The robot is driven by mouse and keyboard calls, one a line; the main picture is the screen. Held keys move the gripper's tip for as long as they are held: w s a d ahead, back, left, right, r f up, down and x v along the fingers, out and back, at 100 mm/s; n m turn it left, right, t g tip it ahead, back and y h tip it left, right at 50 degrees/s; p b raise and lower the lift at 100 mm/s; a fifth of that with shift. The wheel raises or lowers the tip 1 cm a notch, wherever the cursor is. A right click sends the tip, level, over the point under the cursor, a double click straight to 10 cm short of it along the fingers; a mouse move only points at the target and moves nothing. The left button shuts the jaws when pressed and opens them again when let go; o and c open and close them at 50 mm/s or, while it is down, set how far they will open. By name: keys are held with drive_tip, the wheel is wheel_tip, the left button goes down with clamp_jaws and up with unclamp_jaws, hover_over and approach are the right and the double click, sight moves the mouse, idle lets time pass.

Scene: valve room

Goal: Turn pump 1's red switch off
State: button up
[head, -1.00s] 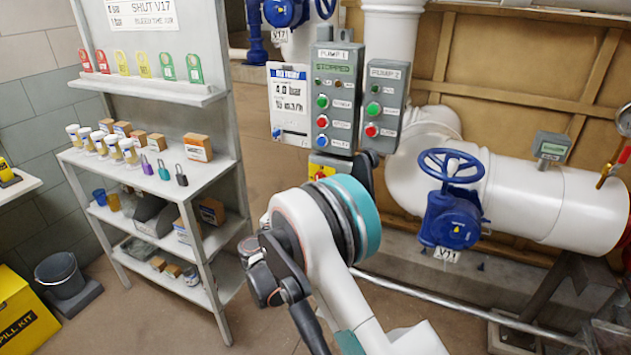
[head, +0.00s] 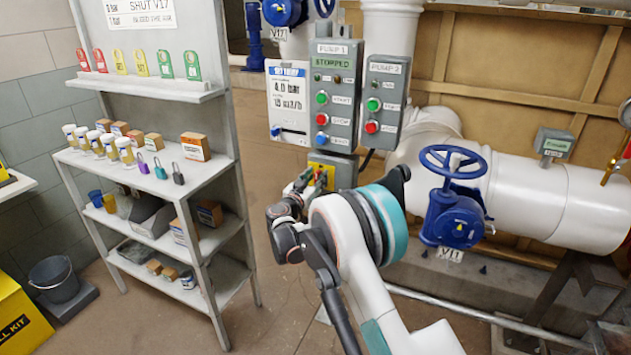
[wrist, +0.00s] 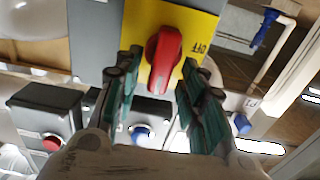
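Pump 1's red switch (wrist: 163,62) sits on a yellow plate (wrist: 192,22) with an OFF label on its right side in the wrist view. Its handle lies along the picture's vertical, its lower end leaning slightly left. My gripper (wrist: 160,78) is open, one green-padded finger on each side of the handle; I cannot tell if either touches it. In the head view my gripper (head: 308,182) is at the yellow plate (head: 343,170) below the pump 1 panel (head: 334,68), covering most of the switch.
The pump 1 display (head: 332,63) reads STOPPED. The pump 2 panel (head: 386,98) stands close on the right. A blue handwheel valve (head: 452,205) on a white pipe is further right. A shelf unit (head: 202,170) with padlocks and boxes stands left.

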drive_tip(key=shift+c, duration=0.6)
clamp_jaws()
drive_tip(key=shift+n, duration=0.3)
drive_tip(key=shift+w+a+f+n+b, duration=0.1)
drive_tip(key=shift+a+f+n, duration=0.2)
drive_tip(key=shift+n, duration=2.55)
drive_tip(key=shift+w+a+f+n+b, duration=0.15)
drive_tip(key=shift+a+f+n, duration=0.2)
drive_tip(key=shift+n, duration=2.55)
drive_tip(key=shift+w+a+f+n+b, duration=0.1)
drive_tip(key=shift+a+f+n, duration=0.2)
drive_tip(key=shift+n, duration=2.55)
